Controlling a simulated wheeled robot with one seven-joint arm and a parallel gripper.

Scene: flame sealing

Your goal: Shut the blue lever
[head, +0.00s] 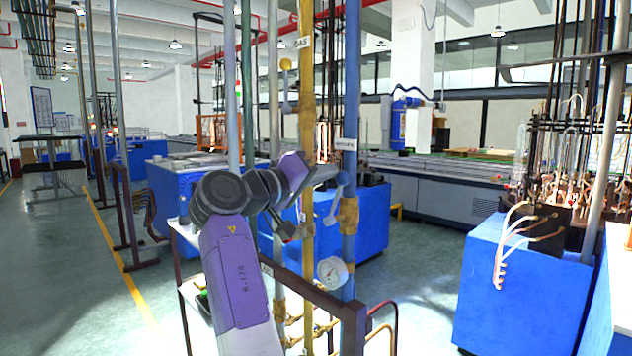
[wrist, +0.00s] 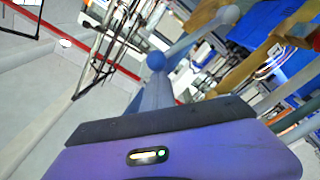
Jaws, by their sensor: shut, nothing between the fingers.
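The blue lever (head: 335,203) is on the blue pipe (head: 351,110), beside a brass valve body (head: 348,216).
A yellow gas pipe (head: 306,130) with a yellow-knobbed lever (head: 286,80) stands just left of the blue pipe. A pressure gauge (head: 332,272) is below the blue lever. A brown rail (head: 315,290) crosses in front. Open floor (head: 420,270) lies to the right.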

